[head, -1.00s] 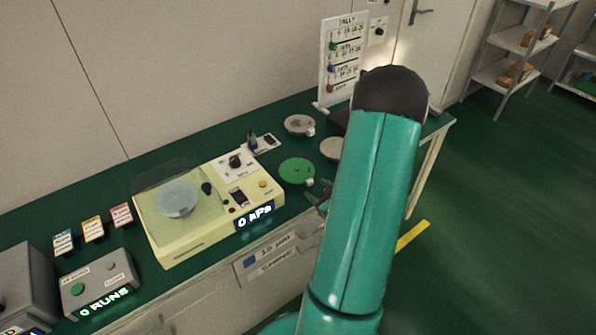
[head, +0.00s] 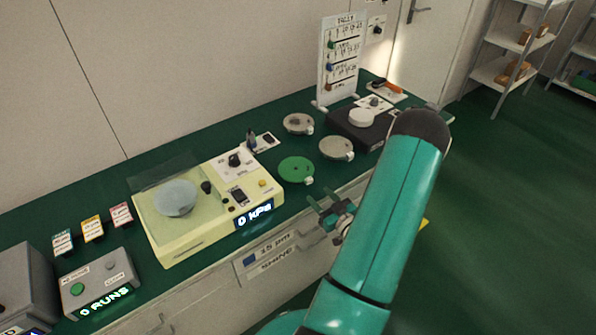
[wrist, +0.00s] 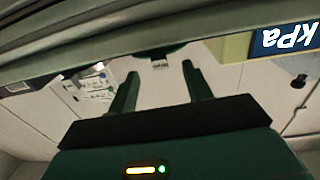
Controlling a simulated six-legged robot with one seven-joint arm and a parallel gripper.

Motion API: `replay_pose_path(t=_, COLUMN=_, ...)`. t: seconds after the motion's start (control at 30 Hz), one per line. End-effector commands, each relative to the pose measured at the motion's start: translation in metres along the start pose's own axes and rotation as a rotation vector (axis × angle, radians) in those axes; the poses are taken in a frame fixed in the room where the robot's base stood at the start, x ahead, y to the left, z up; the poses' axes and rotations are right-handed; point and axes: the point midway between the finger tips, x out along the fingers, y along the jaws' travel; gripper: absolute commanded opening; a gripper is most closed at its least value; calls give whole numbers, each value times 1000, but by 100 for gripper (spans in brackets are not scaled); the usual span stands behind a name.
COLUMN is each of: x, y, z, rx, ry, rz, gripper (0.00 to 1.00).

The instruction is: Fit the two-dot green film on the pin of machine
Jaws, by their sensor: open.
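A round green film (head: 296,170) with a small pale tab lies flat on the green bench top in the head view. Its dots are too small to tell. The cream machine (head: 205,205) stands left of it, with a pale round disc (head: 177,198) on its top and a "0 kPa" display; I cannot make out a pin. My gripper (head: 318,208) is open and empty at the bench's front edge, to the right of and in front of the green film. In the wrist view my gripper's two fingers (wrist: 160,85) are apart, and the machine's kPa display (wrist: 285,40) shows at upper right.
Two grey-beige discs (head: 298,124) (head: 336,148) lie behind and right of the green film. A dark unit with a white knob (head: 361,118) and a tally board (head: 341,62) stand farther back. A grey button box (head: 98,284) and small cards (head: 92,229) are at left.

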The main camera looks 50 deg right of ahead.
Motion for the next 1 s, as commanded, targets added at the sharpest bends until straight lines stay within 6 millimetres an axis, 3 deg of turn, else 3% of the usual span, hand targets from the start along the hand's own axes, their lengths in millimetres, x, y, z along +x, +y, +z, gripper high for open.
replay_pose_path(t=0.17, x=13, y=1, z=-2, rx=-1, ry=0, rz=-1, gripper=50)
replay_pose_path(t=0.4, x=49, y=3, z=-4, rx=0, ry=1, rz=-1, gripper=50)
replay_pose_path(t=0.67, x=54, y=3, z=-4, rx=0, ry=-1, rz=0, gripper=50)
replay_pose_path(t=0.9, x=53, y=3, z=-4, rx=0, ry=-1, rz=0, gripper=5)
replay_pose_path(t=1.0, x=53, y=3, z=-4, rx=-1, ry=-1, rz=0, gripper=1)
